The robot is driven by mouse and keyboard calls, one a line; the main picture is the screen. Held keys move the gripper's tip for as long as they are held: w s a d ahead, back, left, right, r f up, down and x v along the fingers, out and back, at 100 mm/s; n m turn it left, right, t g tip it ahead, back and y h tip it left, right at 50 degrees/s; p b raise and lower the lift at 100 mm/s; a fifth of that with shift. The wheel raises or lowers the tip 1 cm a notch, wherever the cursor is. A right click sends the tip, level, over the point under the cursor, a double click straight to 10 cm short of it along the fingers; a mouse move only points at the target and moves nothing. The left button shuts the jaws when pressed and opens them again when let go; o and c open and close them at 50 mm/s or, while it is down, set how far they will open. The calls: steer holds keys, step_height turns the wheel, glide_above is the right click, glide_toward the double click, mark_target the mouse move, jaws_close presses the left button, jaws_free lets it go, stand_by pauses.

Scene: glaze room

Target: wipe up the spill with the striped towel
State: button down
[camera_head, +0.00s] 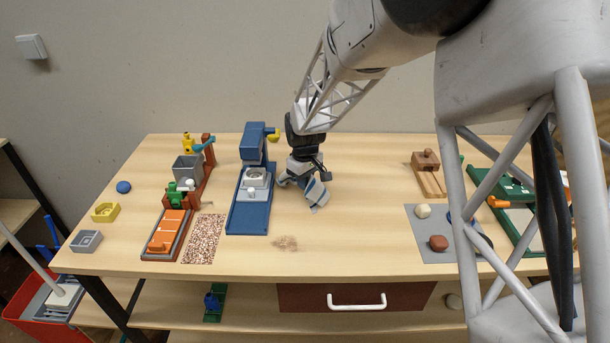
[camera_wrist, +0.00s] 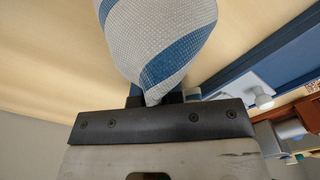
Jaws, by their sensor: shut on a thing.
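The striped towel (camera_wrist: 150,45), white with blue stripes, is bunched between the fingers of my gripper (camera_wrist: 155,98) in the wrist view. In the head view my gripper (camera_head: 312,182) is over the middle of the table, just right of the blue machine, shut on the towel (camera_head: 314,193). The towel hangs close to the tabletop; I cannot tell whether it touches. The spill (camera_head: 285,243) is a small brownish patch on the bare wood near the front edge, in front of and a little left of my gripper.
A blue machine (camera_head: 250,205) stands just left of my gripper. A speckled mat (camera_head: 204,240) and an orange-topped tray (camera_head: 168,236) lie left of the spill. A grey mat (camera_head: 426,245) with stones is on the right. The wood between the spill and the grey mat is clear.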

mark_target(305, 196)
steer(key=shift+f, duration=0.6)
steer(key=shift+c, duration=1.4)
jaws_free()
steer(key=shift+f, duration=0.1)
steer(key=shift+f, duration=1.15)
jaws_close()
steer(key=shift+r, duration=0.1)
